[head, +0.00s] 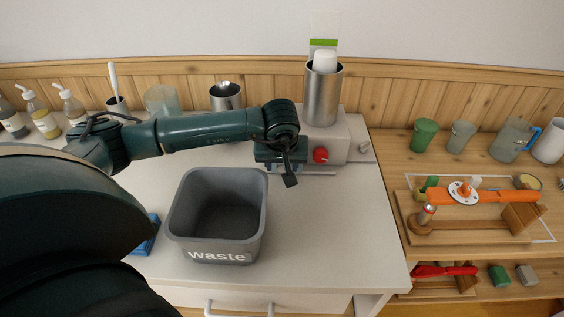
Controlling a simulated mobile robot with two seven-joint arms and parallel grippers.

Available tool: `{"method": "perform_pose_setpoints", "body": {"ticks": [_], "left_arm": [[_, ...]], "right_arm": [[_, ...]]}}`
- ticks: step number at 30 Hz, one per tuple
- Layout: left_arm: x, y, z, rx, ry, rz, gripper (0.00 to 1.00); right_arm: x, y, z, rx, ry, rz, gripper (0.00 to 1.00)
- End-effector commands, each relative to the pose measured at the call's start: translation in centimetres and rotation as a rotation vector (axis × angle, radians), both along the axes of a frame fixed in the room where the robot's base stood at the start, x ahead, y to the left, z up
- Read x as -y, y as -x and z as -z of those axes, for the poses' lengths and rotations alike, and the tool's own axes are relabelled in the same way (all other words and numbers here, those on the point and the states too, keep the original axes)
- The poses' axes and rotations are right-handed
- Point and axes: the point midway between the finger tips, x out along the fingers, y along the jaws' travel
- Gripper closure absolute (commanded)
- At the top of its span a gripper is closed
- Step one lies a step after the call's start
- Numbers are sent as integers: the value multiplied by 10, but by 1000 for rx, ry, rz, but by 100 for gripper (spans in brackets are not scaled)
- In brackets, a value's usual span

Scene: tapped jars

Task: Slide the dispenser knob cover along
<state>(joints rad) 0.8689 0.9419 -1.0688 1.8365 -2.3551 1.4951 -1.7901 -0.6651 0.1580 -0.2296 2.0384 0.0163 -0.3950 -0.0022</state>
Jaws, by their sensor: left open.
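The dispenser has a silver cylinder (322,98) standing on a pale grey base (350,128) at the back of the white counter. A red knob (320,155) sits uncovered on the front of the base. A thin rail (318,173) runs below it. My left gripper (289,178) is open at the left part of the base, just left of the red knob, pointing down. The gripper and wrist hide the left part of the base, so I cannot make out the knob cover or tell whether the fingers touch it. My right gripper is not in view.
A grey waste bin (215,247) stands below my left forearm. Cups and soap bottles (42,115) line the back left. A wooden side table (393,180) at right holds cups, a pitcher (510,140) and an orange tool (485,196). The counter right of the bin is clear.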

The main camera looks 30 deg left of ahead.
Motion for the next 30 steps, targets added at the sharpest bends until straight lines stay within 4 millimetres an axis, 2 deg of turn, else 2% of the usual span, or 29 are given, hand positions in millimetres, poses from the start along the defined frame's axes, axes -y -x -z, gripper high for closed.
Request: {"method": "perform_pose_setpoints", "body": {"ticks": [8, 25, 30], "left_arm": [[0, -1, 2, 0, 0, 0, 55], [0, -1, 2, 0, 1, 0, 100], [0, -1, 1, 1, 1, -1, 100]], "right_arm": [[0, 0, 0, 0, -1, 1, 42], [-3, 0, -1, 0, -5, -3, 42], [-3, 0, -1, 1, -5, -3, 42]]}}
